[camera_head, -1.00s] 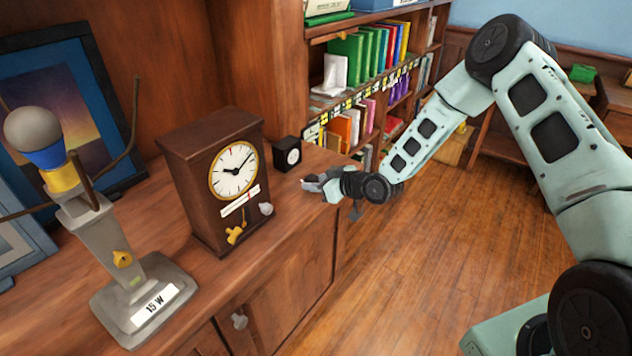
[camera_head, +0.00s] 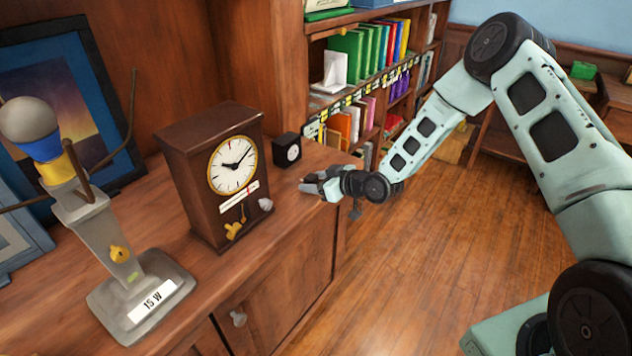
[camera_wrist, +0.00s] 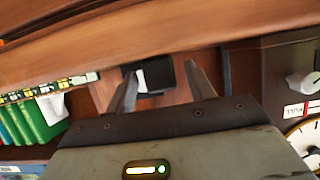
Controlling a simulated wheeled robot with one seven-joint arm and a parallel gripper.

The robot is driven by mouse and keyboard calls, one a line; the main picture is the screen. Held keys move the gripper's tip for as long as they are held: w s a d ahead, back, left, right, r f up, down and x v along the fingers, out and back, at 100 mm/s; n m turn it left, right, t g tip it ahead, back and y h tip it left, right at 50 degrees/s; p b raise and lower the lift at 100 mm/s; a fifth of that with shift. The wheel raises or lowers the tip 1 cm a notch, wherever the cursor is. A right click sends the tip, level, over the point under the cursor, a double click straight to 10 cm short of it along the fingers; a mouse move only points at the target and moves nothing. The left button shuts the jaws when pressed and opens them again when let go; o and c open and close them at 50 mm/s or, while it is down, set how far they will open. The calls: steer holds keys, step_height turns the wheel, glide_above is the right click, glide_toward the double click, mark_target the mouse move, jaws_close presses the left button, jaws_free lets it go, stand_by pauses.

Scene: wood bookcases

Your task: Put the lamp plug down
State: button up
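The lamp (camera_head: 118,243) stands upright on the wooden cabinet top at the left in the head view. It has a grey base labelled 15 W, a grey post, and a blue and yellow bulb with a grey top. I cannot make out a lamp plug in either view.
A brown clock (camera_head: 196,190) with a white dial stands right of the lamp. A small black clock (camera_head: 287,150) stands near my gripper; it shows beyond the fingers in the wrist view (camera_wrist: 183,76). A bookcase (camera_head: 345,96) stands behind. The wooden floor (camera_head: 470,250) is open.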

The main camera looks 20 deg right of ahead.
steer(key=shift+r, duration=0.25)
steer(key=v, duration=1.2)
steer(key=s+a+r+n+g+h, duration=0.1)
steer(key=s+a+r+g+h, duration=0.4)
steer(key=s+a, duration=0.45)
steer(key=s+a+r+g+h, duration=0.1)
steer(key=s+r+g, duration=0.2)
steer(key=s, duration=0.8)
steer(key=s+a+r+g+h, duration=0.1)
steer(key=s+a+r+g, duration=0.1)
steer(key=s+r, duration=0.5)
steer(key=s, duration=0.5)
steer(key=shift+s+m+g, duration=0.3)
steer(key=shift+s+g, duration=0.05)
steer(key=shift+g, duration=0.05)
